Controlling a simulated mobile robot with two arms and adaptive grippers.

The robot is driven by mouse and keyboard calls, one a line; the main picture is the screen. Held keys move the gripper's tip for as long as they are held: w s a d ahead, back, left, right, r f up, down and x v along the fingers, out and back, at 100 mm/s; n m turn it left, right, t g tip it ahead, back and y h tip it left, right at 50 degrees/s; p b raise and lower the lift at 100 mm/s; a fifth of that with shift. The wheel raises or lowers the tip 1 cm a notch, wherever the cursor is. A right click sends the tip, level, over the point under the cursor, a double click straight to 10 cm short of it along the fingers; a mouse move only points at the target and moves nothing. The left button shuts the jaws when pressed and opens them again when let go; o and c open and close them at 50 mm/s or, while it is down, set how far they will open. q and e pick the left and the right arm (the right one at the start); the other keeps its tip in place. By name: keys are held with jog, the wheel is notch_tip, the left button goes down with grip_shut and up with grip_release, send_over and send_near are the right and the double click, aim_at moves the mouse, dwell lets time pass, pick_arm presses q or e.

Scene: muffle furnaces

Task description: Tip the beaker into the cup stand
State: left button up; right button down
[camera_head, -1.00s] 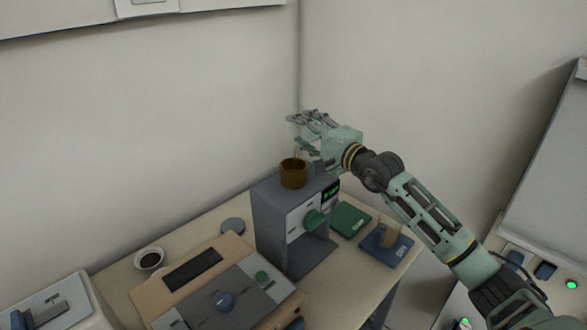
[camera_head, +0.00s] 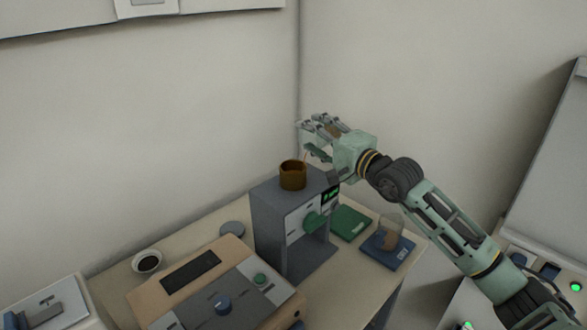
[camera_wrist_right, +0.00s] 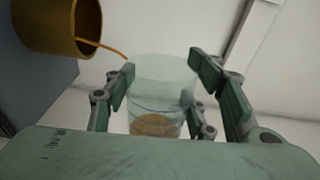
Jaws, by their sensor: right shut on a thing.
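My right gripper (camera_head: 322,132) is shut on a clear glass beaker (camera_wrist_right: 160,68), up beside the top of a grey stand-like machine (camera_head: 268,208). The beaker is tipped towards a brown cup (camera_head: 292,175) that sits on the machine. In the right wrist view, a thin orange-brown stream (camera_wrist_right: 108,50) runs from the beaker's rim into the mouth of the cup (camera_wrist_right: 90,22). Some brown content (camera_wrist_right: 154,125) shows low in the beaker. The beaker and cup are apart. The cup's inside is mostly hidden. My left gripper is not in view.
A glass with brown content (camera_head: 388,238) stands on a blue pad (camera_head: 400,259), beside a green pad (camera_head: 350,222). A tan-and-grey control box (camera_head: 215,300), a white bowl with dark content (camera_head: 146,262) and a grey disc (camera_head: 232,229) are nearby on the table.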

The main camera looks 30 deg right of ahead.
aim_at(309, 135)
jog(key=shift+w, duration=0.15)
jog(key=shift+w+f+m+b, duration=0.2)
jog(key=shift+w+m+b, duration=0.1)
jog(key=shift+m, duration=0.2)
jog(key=w+m, duration=0.2)
jog(key=m, duration=0.1)
jog(key=shift+w+d+f, duration=0.1)
jog(key=shift+d+f, duration=0.05)
jog(key=shift+f, duration=0.25)
